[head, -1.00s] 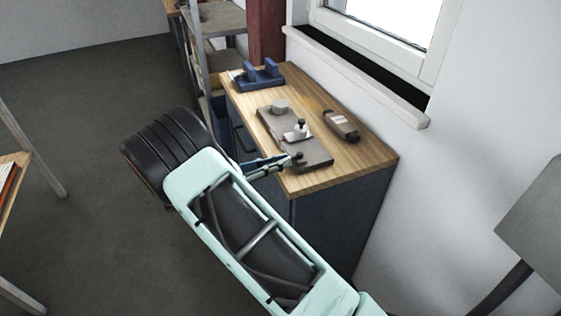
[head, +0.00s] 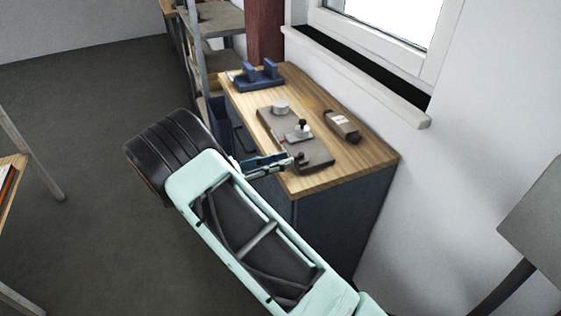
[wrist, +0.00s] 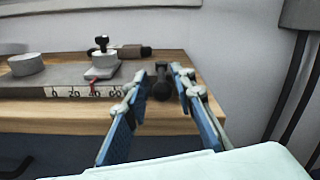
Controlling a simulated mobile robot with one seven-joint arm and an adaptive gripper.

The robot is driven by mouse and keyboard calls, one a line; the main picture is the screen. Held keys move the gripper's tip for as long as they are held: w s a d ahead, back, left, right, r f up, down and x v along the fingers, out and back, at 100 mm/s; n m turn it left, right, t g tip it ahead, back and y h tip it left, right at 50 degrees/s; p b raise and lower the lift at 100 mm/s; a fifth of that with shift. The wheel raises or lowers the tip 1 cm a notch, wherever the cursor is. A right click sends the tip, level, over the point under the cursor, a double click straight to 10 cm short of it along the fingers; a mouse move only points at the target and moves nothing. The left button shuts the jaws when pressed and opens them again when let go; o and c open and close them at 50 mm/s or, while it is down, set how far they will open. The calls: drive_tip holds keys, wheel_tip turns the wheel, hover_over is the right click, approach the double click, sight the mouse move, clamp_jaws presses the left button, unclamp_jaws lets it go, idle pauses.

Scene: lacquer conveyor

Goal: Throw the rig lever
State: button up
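The rig is a grey plate (head: 283,135) on the wooden bench top, with a numbered scale (wrist: 85,92) on its front face in the wrist view. A dark lever with a rounded end (wrist: 161,88) stands at the plate's right end; its dark end also shows in the head view (head: 301,159). My gripper (wrist: 157,76) is open, with one blue-grey finger on each side of the lever. I cannot tell whether either finger touches it. In the head view my gripper (head: 288,162) reaches the bench's front edge beside the lever.
On the plate are a grey cylinder (head: 280,107) and a small block with a black knob (head: 300,131). A brown bottle (head: 341,125) lies behind the plate. A blue holder (head: 258,77) stands at the bench's far end. The window sill (head: 365,80) borders the back.

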drive_tip(key=shift+o, duration=0.7)
drive_tip(key=v, duration=1.2)
drive_tip(key=shift+r, duration=0.1)
